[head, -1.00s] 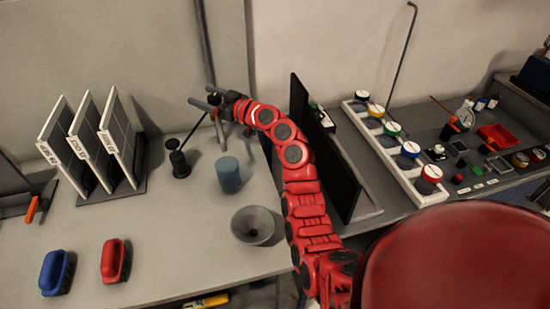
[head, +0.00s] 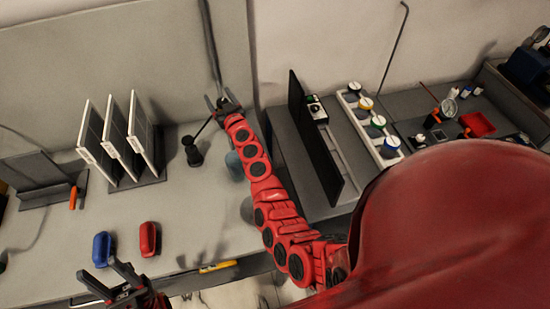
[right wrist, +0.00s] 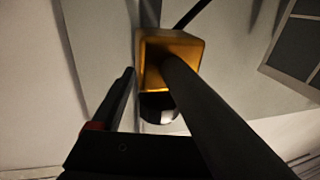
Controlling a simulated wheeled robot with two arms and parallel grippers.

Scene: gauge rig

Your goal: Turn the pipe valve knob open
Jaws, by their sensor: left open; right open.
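I cannot clearly make out a pipe valve knob. My right gripper (head: 215,98) is open at the back of the left bench, near the wall, far left of the gauge. In the right wrist view a brass-coloured block (right wrist: 168,45) shows beyond and partly behind its fingers; contact is unclear. My left gripper (head: 97,268) is open and empty at the left bench's front edge.
A black stand (head: 192,152) with a slanted rod is left of my right arm. A red tray (head: 477,124) is right.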

